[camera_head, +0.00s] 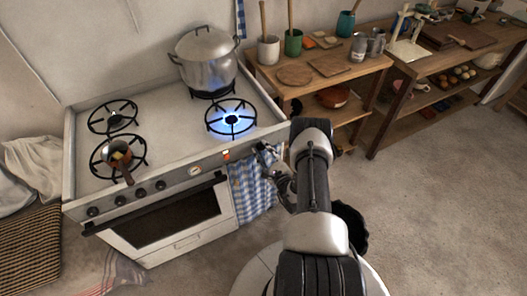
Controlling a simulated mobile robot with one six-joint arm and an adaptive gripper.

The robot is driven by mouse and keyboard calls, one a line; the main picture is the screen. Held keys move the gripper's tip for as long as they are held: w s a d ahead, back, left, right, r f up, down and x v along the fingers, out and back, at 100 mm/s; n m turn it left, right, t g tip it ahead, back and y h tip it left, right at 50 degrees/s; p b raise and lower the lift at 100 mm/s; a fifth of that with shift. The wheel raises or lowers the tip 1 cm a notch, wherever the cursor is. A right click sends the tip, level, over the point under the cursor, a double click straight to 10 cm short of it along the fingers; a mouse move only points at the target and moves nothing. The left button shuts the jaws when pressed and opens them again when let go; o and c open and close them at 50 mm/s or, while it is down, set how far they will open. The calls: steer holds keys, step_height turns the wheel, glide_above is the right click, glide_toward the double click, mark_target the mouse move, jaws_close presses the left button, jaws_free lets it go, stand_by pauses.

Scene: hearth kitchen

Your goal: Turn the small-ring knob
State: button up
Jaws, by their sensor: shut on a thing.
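The white stove (170,125) stands at left, with a row of dark knobs (140,193) along its front panel. My gripper (262,150) is at the right end of this panel, beyond the orange-red light (226,155). It is shut on what I take to be the small-ring knob, which the fingers hide. The front right ring (231,119) burns with a broad blue flame. The other front ring (118,157) carries a small long-handled pan. Which ring is the small one is hard to tell.
A large lidded pot (205,60) stands on the back right ring. A blue checked towel (250,188) hangs on the oven front, just below my gripper. A wooden side table (330,85) with jars and boards stands right of the stove. The floor at right is clear.

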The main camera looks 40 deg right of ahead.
steer(key=o, duration=1)
steer(key=shift+o, duration=0.2)
steer(key=shift+s, duration=0.1)
steer(key=v, duration=1.2)
steer(key=shift+a, duration=0.1)
